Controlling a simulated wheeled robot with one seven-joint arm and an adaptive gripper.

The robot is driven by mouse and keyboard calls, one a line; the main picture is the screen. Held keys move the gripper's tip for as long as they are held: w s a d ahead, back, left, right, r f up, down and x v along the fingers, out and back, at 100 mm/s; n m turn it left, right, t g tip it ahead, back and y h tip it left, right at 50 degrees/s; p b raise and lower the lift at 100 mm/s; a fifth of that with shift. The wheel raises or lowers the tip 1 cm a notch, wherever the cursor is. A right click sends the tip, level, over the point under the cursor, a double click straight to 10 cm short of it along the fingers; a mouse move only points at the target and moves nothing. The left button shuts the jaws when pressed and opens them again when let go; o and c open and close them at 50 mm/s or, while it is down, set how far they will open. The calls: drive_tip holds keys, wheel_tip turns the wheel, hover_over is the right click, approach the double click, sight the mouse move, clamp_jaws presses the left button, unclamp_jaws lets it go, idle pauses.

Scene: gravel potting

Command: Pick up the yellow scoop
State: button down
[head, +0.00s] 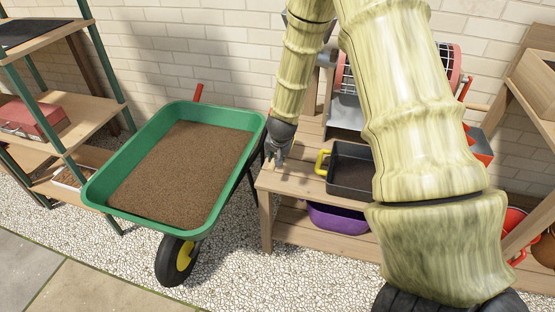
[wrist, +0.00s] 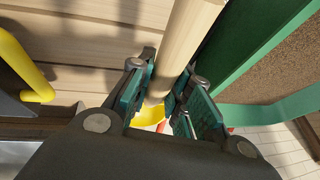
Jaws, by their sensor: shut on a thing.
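The yellow scoop shows in the wrist view as a pale wooden handle (wrist: 188,35) with a piece of its yellow part (wrist: 151,116) below. My gripper (wrist: 163,84) is shut on the handle, its teal pads on either side of it. In the head view my gripper (head: 277,154) points down over the left end of the wooden bench, beside the wheelbarrow. I cannot make out the scoop in the head view. Most of its yellow part is hidden behind my gripper in the wrist view.
A green wheelbarrow (head: 92,194) full of brown soil stands left of the wooden bench (head: 290,184). A dark tray (head: 350,188) with a yellow handle (head: 321,162) sits on the bench, right of my gripper. A purple tub (head: 337,218) is on the shelf below.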

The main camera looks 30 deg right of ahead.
drive_tip(key=s+a+r, duration=0.1)
drive_tip(key=s+a, duration=0.7)
drive_tip(key=s, duration=0.5)
drive_tip(key=shift+s+a+r+p, duration=0.25)
drive_tip(key=shift+a+p, duration=0.1)
drive_tip(key=shift+p, duration=0.1)
drive_tip(key=shift+w, duration=0.1)
